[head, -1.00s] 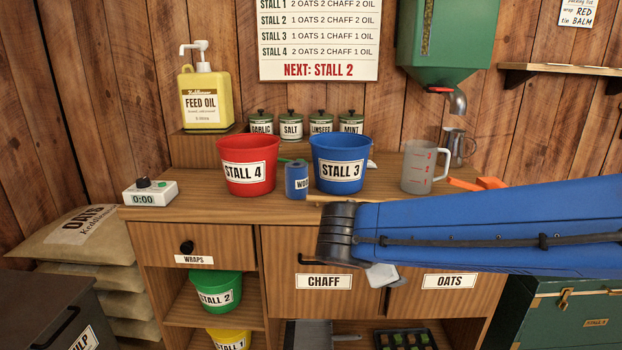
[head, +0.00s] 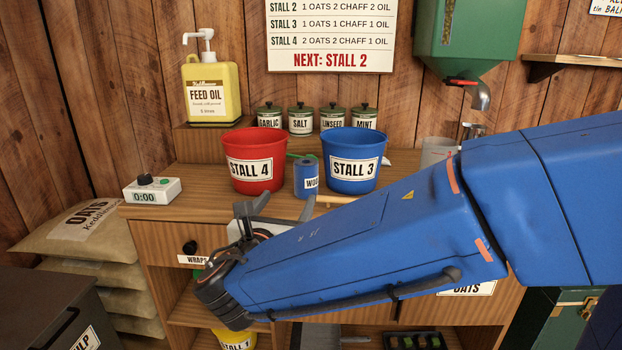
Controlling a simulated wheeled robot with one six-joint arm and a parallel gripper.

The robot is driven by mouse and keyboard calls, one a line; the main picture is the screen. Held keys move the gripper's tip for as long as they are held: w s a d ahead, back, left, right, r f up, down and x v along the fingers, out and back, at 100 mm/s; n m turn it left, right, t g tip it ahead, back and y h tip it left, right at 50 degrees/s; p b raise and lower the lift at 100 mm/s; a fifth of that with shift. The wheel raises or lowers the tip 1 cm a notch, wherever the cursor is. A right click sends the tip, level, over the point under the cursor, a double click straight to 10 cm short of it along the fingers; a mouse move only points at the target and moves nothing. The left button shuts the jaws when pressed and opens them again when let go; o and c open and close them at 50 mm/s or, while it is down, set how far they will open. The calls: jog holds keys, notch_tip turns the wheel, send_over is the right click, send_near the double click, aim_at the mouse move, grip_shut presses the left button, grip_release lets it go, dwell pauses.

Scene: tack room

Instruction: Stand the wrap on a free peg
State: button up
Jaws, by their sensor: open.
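I see no wrap and no peg that I can make out in this view. The drawer labelled WRAPS (head: 160,240) is shut, at the left of the wooden cabinet, with a round black knob (head: 190,247). My gripper (head: 264,206) is open, its grey fingers pointing up in front of the counter's front edge, just right of the knob and below the red STALL 4 bucket. I see nothing held between the fingers. My blue arm hides much of the cabinet front and the right of the counter.
The red STALL 4 bucket (head: 256,150), a blue cylinder with a partly readable label (head: 306,172) and the blue STALL 3 bucket (head: 351,145) stand on the counter (head: 190,208). A timer (head: 152,190) is at the left. A dark bin (head: 45,310) stands front left.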

aim_at(303, 174)
jog(key=w+d, duration=0.1)
jog(key=w, duration=0.4)
jog(key=w+d, duration=0.1)
jog(key=w, duration=0.5)
jog(key=w+d, duration=0.1)
jog(key=w, duration=0.4)
jog(key=shift+w+d, duration=0.1)
jog(key=shift+w, duration=0.3)
jog(key=c, duration=1.3)
